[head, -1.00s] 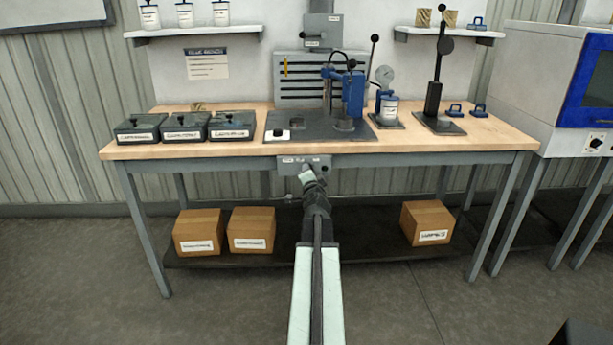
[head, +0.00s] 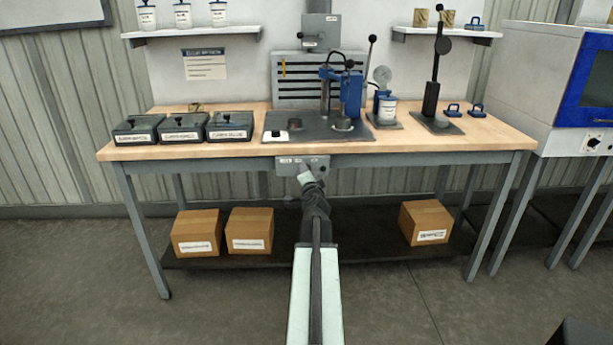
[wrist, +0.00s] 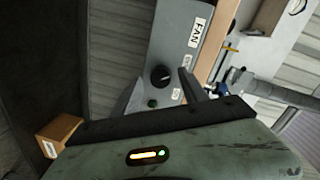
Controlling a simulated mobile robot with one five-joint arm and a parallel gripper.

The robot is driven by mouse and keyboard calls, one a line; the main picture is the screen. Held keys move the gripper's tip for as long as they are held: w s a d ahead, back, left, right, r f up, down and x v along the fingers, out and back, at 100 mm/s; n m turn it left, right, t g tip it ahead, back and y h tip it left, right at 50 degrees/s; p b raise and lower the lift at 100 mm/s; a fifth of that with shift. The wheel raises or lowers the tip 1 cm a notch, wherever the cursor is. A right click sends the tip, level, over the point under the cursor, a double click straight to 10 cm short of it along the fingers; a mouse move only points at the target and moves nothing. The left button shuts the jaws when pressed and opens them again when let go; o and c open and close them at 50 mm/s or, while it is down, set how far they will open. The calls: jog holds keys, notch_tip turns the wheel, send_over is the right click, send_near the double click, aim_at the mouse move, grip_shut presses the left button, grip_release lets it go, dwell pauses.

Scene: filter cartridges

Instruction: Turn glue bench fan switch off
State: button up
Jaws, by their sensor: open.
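The fan switch box (head: 288,165) is a grey panel under the front edge of the glue bench. In the wrist view it carries a "FAN" label (wrist: 197,32), a black round knob (wrist: 160,76) and a small green button or lamp (wrist: 152,103). My gripper (wrist: 163,84) is open, with one dark finger right of the knob and a paler one to its left. I cannot tell whether either finger touches the knob. In the head view my gripper (head: 305,177) is just in front of the box and hides part of it.
The wooden bench top (head: 235,149) above holds a press (head: 350,95), several dark lidded boxes and a lever tool (head: 432,98). Cardboard boxes (head: 250,230) stand on the lower shelf. A blue-doored machine (head: 545,80) is at the right.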

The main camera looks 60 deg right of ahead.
jog(key=v, duration=0.7)
jog(key=shift+p, duration=0.35)
